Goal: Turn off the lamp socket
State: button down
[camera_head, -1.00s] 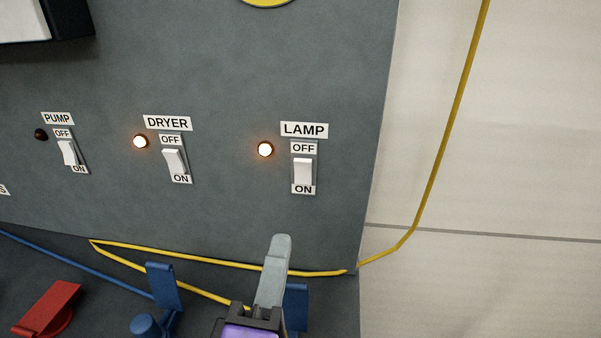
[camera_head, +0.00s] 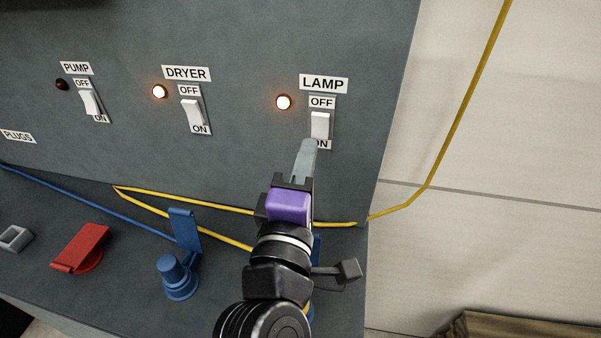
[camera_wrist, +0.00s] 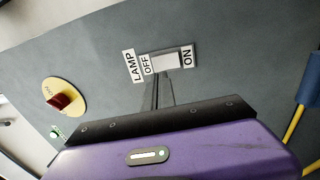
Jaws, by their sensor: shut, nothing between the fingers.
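The lamp switch (camera_head: 320,125) is a white rocker on the grey panel, with OFF above and ON below. Its lamp indicator (camera_head: 284,102) glows orange-white. The switch also shows in the wrist view (camera_wrist: 167,62), turned sideways. My gripper (camera_head: 308,146) is shut and empty, its grey fingers pointing up at the lower end of the switch and overlapping the ON label. In the wrist view the fingertips reach the switch's edge; I cannot tell whether they touch it.
The dryer switch (camera_head: 192,113), with a lit indicator, and the pump switch (camera_head: 89,102), with a dark one, are to the left. A yellow cable (camera_head: 180,198) runs below. Blue (camera_head: 178,278) and red (camera_head: 82,248) parts stand on the ledge. A red knob (camera_wrist: 62,101) on a yellow disc shows in the wrist view.

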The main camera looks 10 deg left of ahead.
aim_at(317, 120)
jog(key=shift+w+d+r+p, duration=0.1)
jog(key=shift+w+r+p, duration=0.15)
jog(key=shift+w, duration=1)
jog(key=shift+w+r+p, duration=0.1)
jog(key=shift+w+p, duration=0.2)
jog(key=shift+w, duration=0.9)
jog(key=shift+w+r, duration=0.15)
jog(key=shift+w, duration=0.05)
jog(key=shift+s, duration=0.1)
